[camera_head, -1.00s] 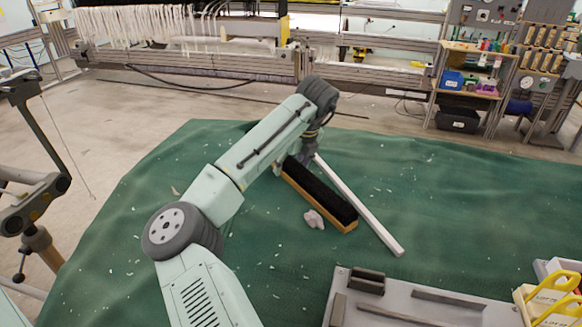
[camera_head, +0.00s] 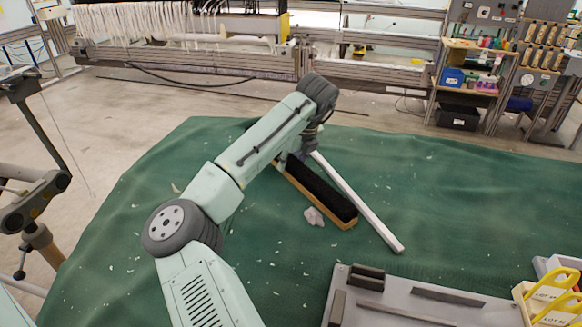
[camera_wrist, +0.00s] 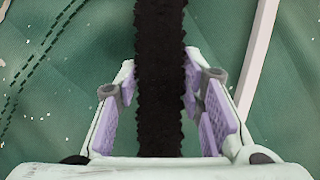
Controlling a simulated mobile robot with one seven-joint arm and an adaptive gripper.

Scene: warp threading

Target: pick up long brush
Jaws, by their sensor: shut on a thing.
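The long brush (camera_head: 322,194) lies on the green cloth, with dark bristles and a tan wooden edge. It runs from under my gripper (camera_head: 300,158) toward the lower right. In the wrist view the dark bristle strip (camera_wrist: 159,60) runs up the middle between the two purple finger pads of my gripper (camera_wrist: 160,82). My gripper is shut on the brush near its far end. My wrist hides that end in the head view. I cannot see clearance between brush and cloth.
A long white bar (camera_head: 365,208) lies close along the brush's right side. A small pale lump (camera_head: 314,217) sits left of the brush. A grey tray (camera_head: 400,306) is at the front right, beside yellow-handled items (camera_head: 550,290). The green cloth (camera_head: 470,200) is mostly clear to the right.

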